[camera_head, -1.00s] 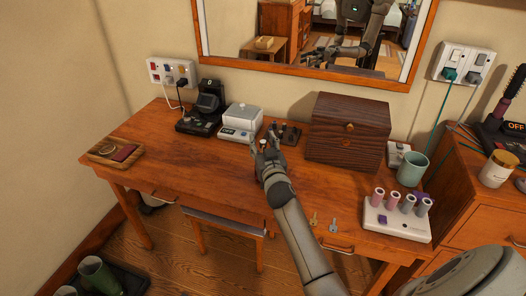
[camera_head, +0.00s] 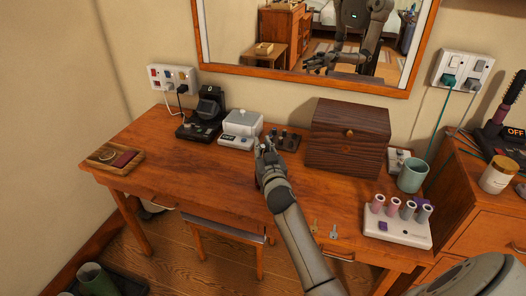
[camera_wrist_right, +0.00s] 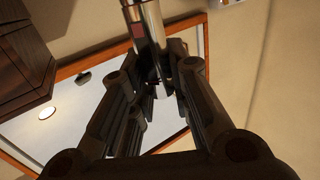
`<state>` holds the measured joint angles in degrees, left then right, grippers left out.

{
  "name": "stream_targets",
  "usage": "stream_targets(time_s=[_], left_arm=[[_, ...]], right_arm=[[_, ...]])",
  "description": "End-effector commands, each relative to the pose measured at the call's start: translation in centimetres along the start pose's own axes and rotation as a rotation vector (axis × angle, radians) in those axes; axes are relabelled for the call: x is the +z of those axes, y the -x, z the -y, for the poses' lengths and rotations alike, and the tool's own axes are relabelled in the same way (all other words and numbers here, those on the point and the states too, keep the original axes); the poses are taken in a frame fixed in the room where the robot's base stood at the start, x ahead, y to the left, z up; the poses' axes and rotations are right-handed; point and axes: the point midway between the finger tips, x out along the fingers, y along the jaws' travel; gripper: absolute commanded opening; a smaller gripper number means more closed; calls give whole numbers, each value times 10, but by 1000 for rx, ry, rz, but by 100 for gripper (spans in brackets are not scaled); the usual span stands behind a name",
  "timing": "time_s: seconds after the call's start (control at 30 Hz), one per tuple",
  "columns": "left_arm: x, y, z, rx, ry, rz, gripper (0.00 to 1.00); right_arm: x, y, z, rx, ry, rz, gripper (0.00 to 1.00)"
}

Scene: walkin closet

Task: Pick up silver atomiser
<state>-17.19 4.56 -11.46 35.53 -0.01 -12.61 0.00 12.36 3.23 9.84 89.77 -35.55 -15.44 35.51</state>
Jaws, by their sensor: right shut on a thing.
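The silver atomiser (camera_wrist_right: 149,30) is a shiny cylinder at the top middle of the right wrist view. My right gripper (camera_wrist_right: 155,85) is shut on it, with a dark finger on each side. In the head view my right gripper (camera_head: 266,147) is over the middle of the wooden table (camera_head: 200,165), in front of the white box-like device. The atomiser is hard to make out there, hidden by or merged with the fingers. My left gripper is not in view.
A dark wooden box (camera_head: 345,140) stands right of the gripper. A white device (camera_head: 241,127) and a black device (camera_head: 203,115) stand at the back left. A wooden tray (camera_head: 93,163) lies far left. A mint mug (camera_head: 412,174) and a white roller stand (camera_head: 398,229) are at the right.

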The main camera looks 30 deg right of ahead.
Motion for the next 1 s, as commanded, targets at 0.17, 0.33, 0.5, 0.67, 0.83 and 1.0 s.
stream_targets(time_s=[0.17, 0.33, 0.5, 0.67, 0.83, 1.0], left_arm=[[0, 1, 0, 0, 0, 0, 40], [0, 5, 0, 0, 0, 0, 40], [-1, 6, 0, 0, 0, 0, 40], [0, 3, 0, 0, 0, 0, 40], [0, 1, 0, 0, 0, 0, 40], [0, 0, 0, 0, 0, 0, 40]], right_arm=[[-28, 0, 0, -2, 0, -7, 0], [-52, 22, 4, -2, -1, -4, 0], [-84, 50, 9, -2, -2, -4, 0], [-97, 83, 15, -2, -5, -2, 0], [-110, 111, 20, -2, -3, -1, 0], [-118, 129, 23, -1, -2, 0, 0]])
